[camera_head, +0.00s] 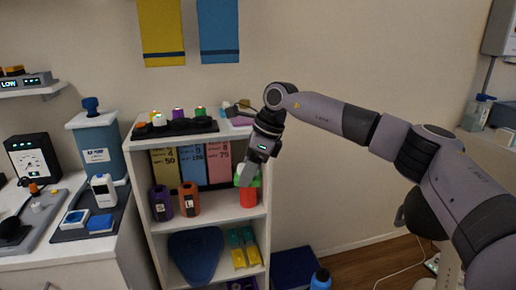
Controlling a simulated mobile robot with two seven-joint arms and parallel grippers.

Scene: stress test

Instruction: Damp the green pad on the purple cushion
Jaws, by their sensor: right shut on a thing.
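My right gripper (248,174) points down in front of the right side of the shelf unit. It is shut on the green pad (256,182), which shows on both sides of the fingers and is partly hidden by them. The pad is just above a red cylinder (249,198) on the middle shelf; I cannot tell whether they touch. A flat pinkish-purple piece (242,121), possibly the purple cushion, lies on the unit's top at the right, partly behind my arm. My left gripper is not in view.
The shelf unit (140,190) holds a black rack (175,128) with coloured pieces on top. A purple holder (161,203) and an orange holder (189,199) stand on the middle shelf. A blue pump jar (98,145) stands left. A blue-capped bottle (320,280) is low right.

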